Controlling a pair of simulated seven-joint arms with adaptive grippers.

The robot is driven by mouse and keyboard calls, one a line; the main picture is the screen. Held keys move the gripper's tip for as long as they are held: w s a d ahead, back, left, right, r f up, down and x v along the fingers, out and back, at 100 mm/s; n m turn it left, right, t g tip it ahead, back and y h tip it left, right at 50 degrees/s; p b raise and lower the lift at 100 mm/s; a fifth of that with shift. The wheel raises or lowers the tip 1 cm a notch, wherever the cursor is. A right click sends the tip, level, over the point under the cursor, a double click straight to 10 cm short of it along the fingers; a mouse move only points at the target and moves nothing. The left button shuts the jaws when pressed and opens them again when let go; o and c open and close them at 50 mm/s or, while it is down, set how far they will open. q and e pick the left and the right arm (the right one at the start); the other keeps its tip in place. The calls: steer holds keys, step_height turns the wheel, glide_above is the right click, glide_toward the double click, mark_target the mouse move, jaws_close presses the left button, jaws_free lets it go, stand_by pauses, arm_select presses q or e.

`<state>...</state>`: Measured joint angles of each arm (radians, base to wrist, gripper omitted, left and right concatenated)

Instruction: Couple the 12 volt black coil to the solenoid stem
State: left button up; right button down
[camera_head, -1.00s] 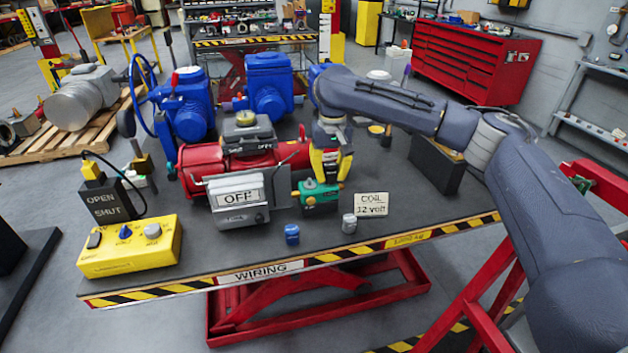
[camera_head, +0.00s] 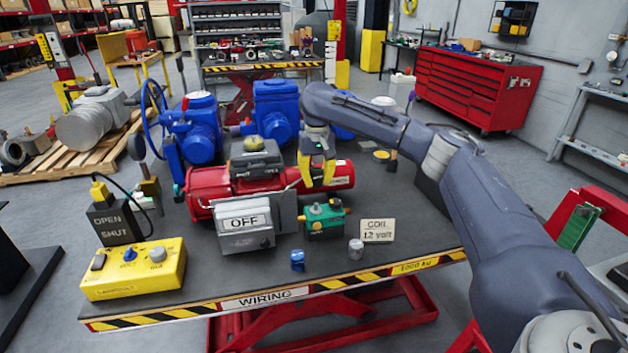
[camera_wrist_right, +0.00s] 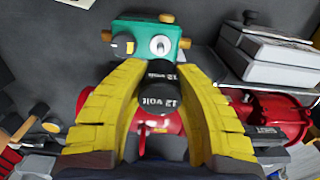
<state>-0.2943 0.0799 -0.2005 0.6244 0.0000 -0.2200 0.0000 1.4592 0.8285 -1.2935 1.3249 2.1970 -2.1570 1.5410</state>
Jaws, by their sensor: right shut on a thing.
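The black coil (camera_wrist_right: 160,103), marked "12 volt", is between the yellow fingers of my right gripper (camera_wrist_right: 158,110), which is shut on it. In the head view the right gripper (camera_head: 318,178) points down, above and behind the green solenoid valve (camera_head: 325,221), apart from it. The coil is hard to make out there. In the wrist view the green valve (camera_wrist_right: 138,41) has brass ports, and its round silver stem (camera_wrist_right: 160,46) faces the camera, just beyond the coil. A small black cylinder sits on its left part. My left gripper is out of view.
A grey OFF box (camera_head: 244,227) stands left of the valve, with a red actuator (camera_head: 215,187) behind. A blue cylinder (camera_head: 297,260), a grey cylinder (camera_head: 356,249) and a "COIL 12 volt" sign (camera_head: 377,231) stand in front. A yellow control box (camera_head: 133,269) is at left.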

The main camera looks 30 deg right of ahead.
mark_target(316, 204)
steer(key=shift+f, duration=2.85)
steer(key=shift+f, duration=1.75)
steer(key=c, duration=1)
jaws_free()
steer(key=shift+a, duration=0.1)
steer(key=shift+c, duration=0.2)
step_height(316, 204, up, 12)
steer(key=shift+a, duration=0.1)
